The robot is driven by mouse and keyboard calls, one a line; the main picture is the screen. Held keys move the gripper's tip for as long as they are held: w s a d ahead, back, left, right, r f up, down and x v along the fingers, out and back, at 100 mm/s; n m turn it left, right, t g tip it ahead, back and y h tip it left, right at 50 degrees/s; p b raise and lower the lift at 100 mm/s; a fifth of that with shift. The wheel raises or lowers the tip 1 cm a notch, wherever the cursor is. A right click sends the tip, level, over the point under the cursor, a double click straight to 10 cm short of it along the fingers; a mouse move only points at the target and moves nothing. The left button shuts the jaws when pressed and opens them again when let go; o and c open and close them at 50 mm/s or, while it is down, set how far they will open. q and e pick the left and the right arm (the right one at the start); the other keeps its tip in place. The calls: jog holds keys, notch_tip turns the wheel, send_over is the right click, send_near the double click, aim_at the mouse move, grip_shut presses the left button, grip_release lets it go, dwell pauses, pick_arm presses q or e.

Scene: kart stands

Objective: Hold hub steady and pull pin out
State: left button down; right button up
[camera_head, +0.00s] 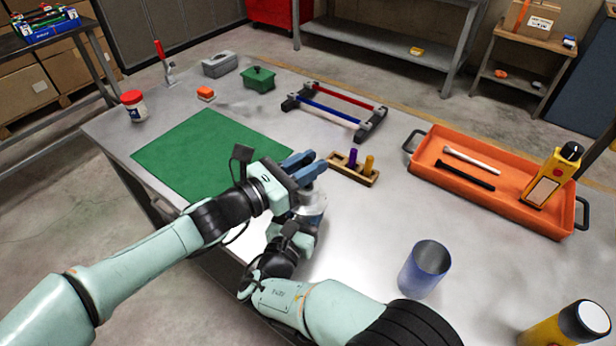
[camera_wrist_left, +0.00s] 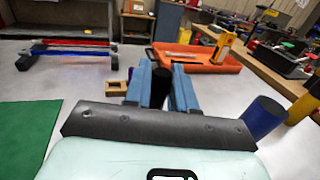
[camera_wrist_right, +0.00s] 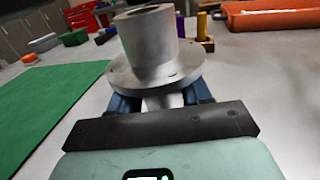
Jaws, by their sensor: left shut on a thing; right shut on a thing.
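The hub (camera_wrist_right: 152,55) is a silver-grey flanged cylinder, upright in the right wrist view. My right gripper (camera_wrist_right: 160,99) is shut on it below the flange. Its top shows an open bore, with no pin visible standing out of it. In the head view the hub (camera_head: 312,207) is partly hidden under my left gripper (camera_head: 307,164). My left gripper is shut on a black pin (camera_wrist_left: 159,88), which shows between the blue fingers in the left wrist view. The pin's lower end is hidden, and the head view does not show it clearly.
A wooden block (camera_head: 338,171) with a purple and a yellow peg stands just beyond my left gripper. A green mat (camera_head: 190,150) lies left. An orange tray (camera_head: 450,190) and a blue cup (camera_head: 425,270) are on the right. A red-and-blue-bar rack (camera_head: 340,108) stands behind.

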aim_at(308, 160)
pick_arm(q)
notch_tip(308, 160, up, 6)
pick_arm(e)
jog(key=o, duration=1.4)
jog(key=shift+s, duration=0.1)
